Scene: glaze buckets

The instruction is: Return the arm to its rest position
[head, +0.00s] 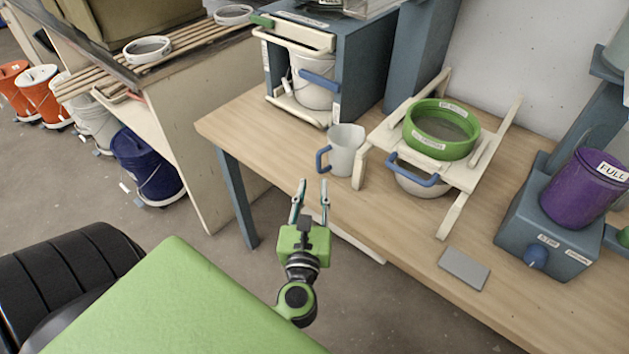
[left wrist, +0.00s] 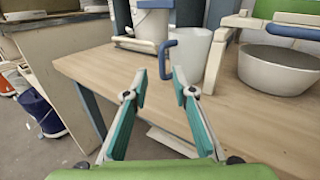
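My left gripper (head: 312,190) is in front of the workbench's near edge in the head view. Its two fingers stand apart with nothing between them, and they point toward the bench; it also shows open in the left wrist view (left wrist: 158,85). A white pitcher with a blue handle (head: 346,151) stands upright on the bench just beyond the fingertips, apart from them. The pitcher also shows in the left wrist view (left wrist: 192,54). My right gripper is in neither view.
The wooden workbench (head: 262,125) carries a blue cabinet holding a white bucket (head: 313,92), a green sieve (head: 441,129) on a white stand over a bowl (head: 421,184), a grey plate (head: 464,268) and a purple bucket (head: 584,187). Buckets stand on the floor at left.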

